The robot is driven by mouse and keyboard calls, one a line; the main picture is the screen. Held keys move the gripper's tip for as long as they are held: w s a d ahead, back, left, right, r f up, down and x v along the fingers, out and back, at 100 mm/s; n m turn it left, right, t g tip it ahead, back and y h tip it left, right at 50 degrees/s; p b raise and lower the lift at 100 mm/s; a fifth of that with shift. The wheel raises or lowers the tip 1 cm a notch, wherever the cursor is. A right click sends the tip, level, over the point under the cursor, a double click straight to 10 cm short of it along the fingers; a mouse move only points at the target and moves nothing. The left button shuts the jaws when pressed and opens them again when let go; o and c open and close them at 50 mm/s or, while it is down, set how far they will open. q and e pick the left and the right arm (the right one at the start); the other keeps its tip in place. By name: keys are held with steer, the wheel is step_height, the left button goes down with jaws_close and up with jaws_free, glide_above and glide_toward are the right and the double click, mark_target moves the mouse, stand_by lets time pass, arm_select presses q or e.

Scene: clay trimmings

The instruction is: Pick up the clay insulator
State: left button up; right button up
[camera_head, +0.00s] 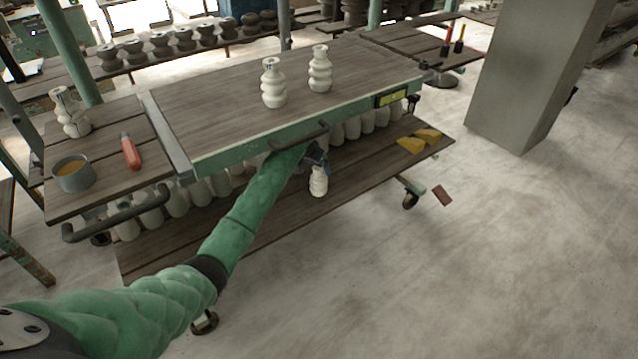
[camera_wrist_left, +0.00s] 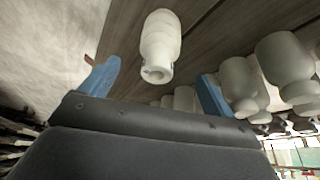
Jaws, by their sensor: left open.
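A white ribbed clay insulator (camera_head: 318,182) stands apart near the front of the cart's lower shelf (camera_head: 270,217). In the left wrist view the same pale insulator (camera_wrist_left: 160,42) shows just beyond the fingertips, between the two in the picture. My left gripper (camera_head: 315,158) reaches in under the tabletop, right by the insulator. In the wrist view my gripper (camera_wrist_left: 160,72) has its blue fingers wide apart with nothing between them. I cannot tell the exact gap to the insulator.
Rows of pale insulators (camera_wrist_left: 285,62) stand further back on the lower shelf. Yellow wedges (camera_head: 411,146) lie at its right end. The tabletop edge and dark handle (camera_head: 298,137) are close above my gripper. A cup (camera_head: 73,174) and red-handled tool (camera_head: 130,152) are at left.

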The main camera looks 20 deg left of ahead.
mark_target(319, 173)
arm_select(q)
steer(key=shift+w+x, duration=0.2)
steer(key=shift+x, duration=3.3)
steer(key=shift+d+r, duration=0.1)
steer(key=shift+c, duration=0.2)
steer(key=c, duration=1.5)
